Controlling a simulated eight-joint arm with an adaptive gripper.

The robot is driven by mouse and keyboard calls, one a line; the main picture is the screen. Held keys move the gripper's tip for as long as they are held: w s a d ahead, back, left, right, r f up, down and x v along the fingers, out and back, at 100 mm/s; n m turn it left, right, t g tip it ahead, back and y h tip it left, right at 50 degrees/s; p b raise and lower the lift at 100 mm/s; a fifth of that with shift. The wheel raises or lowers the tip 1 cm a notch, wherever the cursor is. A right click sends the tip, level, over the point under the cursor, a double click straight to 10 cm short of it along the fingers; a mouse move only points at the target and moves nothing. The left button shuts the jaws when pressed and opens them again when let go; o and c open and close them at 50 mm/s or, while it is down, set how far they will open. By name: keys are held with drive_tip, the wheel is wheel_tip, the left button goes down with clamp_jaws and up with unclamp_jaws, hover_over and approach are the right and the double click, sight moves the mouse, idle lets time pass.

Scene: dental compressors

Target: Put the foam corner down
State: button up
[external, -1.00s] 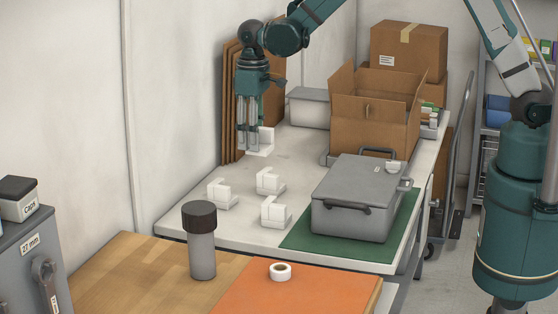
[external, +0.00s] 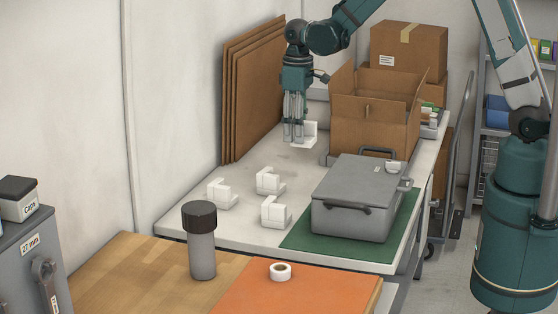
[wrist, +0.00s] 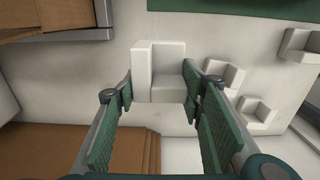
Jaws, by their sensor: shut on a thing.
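A white L-shaped foam corner (external: 309,132) is held between the fingertips of my gripper (external: 293,140), above the back part of the white table, left of the open cardboard box. In the wrist view the foam corner (wrist: 161,80) sits between the two green-padded fingers (wrist: 157,90), which are shut on its sides. It appears clear of the table surface. Three more white foam corners stand on the table nearer the front: one at the left (external: 222,194), one behind (external: 269,181) and one at the front (external: 275,212).
The open cardboard box (external: 370,127) stands right of my gripper. Flat cardboard sheets (external: 250,90) lean on the wall at left. A grey case (external: 360,196) lies on a green mat (external: 300,240). The table between the gripper and the loose corners is clear.

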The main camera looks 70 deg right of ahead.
drive_tip(key=shift+s+d+f, duration=0.2)
drive_tip(key=shift+s+d, duration=0.7)
drive_tip(key=shift+d, duration=0.25)
drive_tip(key=b, duration=0.1)
hover_over(305, 174)
drive_tip(key=shift+f, duration=3.15)
drive_tip(key=shift+f+b, duration=0.35)
drive_tip(key=shift+f, duration=1.5)
drive_tip(key=shift+f, duration=0.1)
drive_tip(key=shift+o, duration=1.2)
drive_tip(key=shift+f, duration=0.1)
drive_tip(key=o, duration=0.5)
drive_tip(key=shift+c, duration=0.2)
